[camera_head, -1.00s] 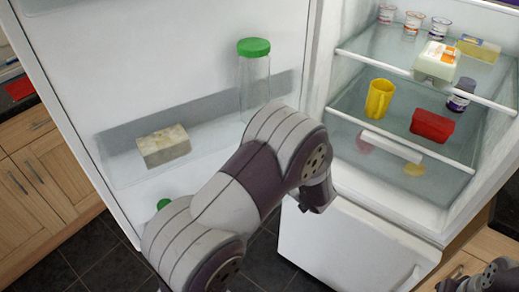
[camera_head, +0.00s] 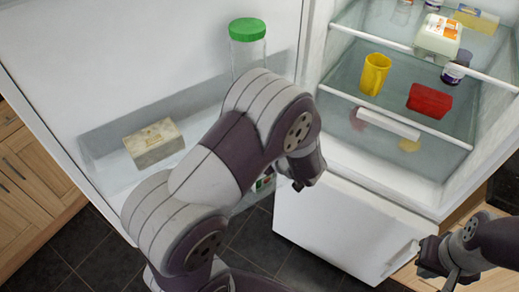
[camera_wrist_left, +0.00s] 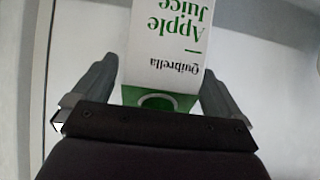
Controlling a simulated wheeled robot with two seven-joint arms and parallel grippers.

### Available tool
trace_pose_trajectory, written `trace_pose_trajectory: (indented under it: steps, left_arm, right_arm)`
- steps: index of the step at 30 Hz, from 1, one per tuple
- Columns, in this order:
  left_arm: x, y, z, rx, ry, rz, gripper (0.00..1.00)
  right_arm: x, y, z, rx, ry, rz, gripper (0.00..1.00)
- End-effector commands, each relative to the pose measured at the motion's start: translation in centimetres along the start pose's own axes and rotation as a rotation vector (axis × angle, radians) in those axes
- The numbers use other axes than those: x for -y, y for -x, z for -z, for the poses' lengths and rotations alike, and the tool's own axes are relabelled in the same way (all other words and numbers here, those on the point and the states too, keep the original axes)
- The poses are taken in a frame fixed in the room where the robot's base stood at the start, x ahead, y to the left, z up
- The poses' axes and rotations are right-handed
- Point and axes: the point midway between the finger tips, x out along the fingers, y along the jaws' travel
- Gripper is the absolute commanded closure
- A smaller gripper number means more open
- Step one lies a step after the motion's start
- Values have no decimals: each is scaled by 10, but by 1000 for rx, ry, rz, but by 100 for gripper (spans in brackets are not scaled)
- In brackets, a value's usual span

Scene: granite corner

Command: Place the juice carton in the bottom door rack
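The juice carton (camera_wrist_left: 165,45), white with green print reading "Apple Juice", shows upside down in the left wrist view. It sits between the two fingers of my left gripper (camera_wrist_left: 160,88), which appear closed against its sides. The open fridge door (camera_head: 130,60) has a rack (camera_head: 105,165) in view. Any lower rack is hidden by my left arm. My right gripper (camera_head: 441,270) is at the lower right, away from the door; its opening is unclear.
A green-lidded jar (camera_head: 247,42) and a pale block (camera_head: 154,143) stand in the visible door rack. Wooden cabinets (camera_head: 35,175) are at left.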

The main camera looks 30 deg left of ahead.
Motion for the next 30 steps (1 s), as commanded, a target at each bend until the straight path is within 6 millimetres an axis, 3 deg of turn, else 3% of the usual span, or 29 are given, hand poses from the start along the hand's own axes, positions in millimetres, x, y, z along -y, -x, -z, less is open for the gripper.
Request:
trace_pose_trajectory:
  steps: [5,15,21,23,27,29,30]
  left_arm:
    - [-1,15,2,-1,0,-3,0]
    - [-1,94,2,0,-1,-5,0]
    - [-3,118,2,3,0,-16,0]
    - [-15,117,6,21,-1,-84,0]
    - [-69,121,17,171,-98,-466,0]
    - [-76,133,11,283,-218,-626,0]
    - [-69,141,3,363,-318,-698,0]
  right_arm:
    - [0,3,0,0,0,0,100]
    - [0,15,2,0,0,0,100]
    - [0,17,2,0,0,0,100]
    - [0,17,2,0,0,0,100]
    - [0,17,2,0,0,0,100]
    - [0,17,2,0,0,0,100]
    - [0,16,2,0,0,0,100]
